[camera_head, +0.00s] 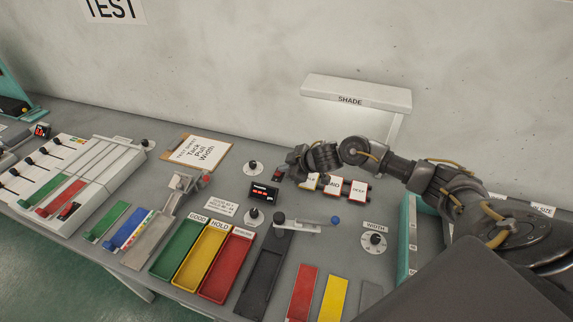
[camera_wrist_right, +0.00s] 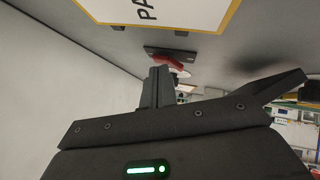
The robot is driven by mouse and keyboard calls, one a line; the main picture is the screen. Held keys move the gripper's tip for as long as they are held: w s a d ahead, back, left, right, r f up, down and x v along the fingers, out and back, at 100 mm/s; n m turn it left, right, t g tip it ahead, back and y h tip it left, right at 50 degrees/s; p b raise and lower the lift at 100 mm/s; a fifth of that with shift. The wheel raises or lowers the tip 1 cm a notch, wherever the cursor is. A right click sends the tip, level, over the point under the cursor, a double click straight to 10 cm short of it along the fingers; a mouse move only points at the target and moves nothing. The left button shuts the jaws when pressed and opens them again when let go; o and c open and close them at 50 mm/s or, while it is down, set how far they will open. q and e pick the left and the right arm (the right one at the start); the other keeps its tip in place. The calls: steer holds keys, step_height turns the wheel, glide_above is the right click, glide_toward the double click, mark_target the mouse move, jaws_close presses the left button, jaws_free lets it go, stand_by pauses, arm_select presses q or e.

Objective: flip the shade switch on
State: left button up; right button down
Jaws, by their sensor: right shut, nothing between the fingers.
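The shade switch is a small red rocker on a dark plate (camera_head: 277,175), on the grey bench below and left of the white SHADE hood (camera_head: 340,90). It also shows in the right wrist view as a red rocker (camera_wrist_right: 168,62) just beyond my fingertips. My right gripper (camera_head: 290,169) is shut and empty, right beside the switch. In the right wrist view its closed fingers (camera_wrist_right: 158,75) point at the rocker; I cannot tell whether they touch it. The hood's underside looks bright. My left gripper is not in view.
A clipboard (camera_head: 197,150), a knob (camera_head: 252,168) and a red digital display (camera_head: 264,191) sit left of the switch. White SLIP/MID/DEEP blocks (camera_head: 333,185) lie under my right arm. Green, yellow and red trays (camera_head: 201,262) and a crank (camera_head: 305,224) stand nearer.

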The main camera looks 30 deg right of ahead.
steer(key=shift+s+a+r, duration=0.1)
steer(key=shift+s+a, duration=0.15)
steer(key=shift+a, duration=0.1)
steer(key=v, duration=1)
steer(key=shift+s+d+r, duration=0.15)
steer(key=shift+s+r, duration=0.1)
stand_by(0.3)
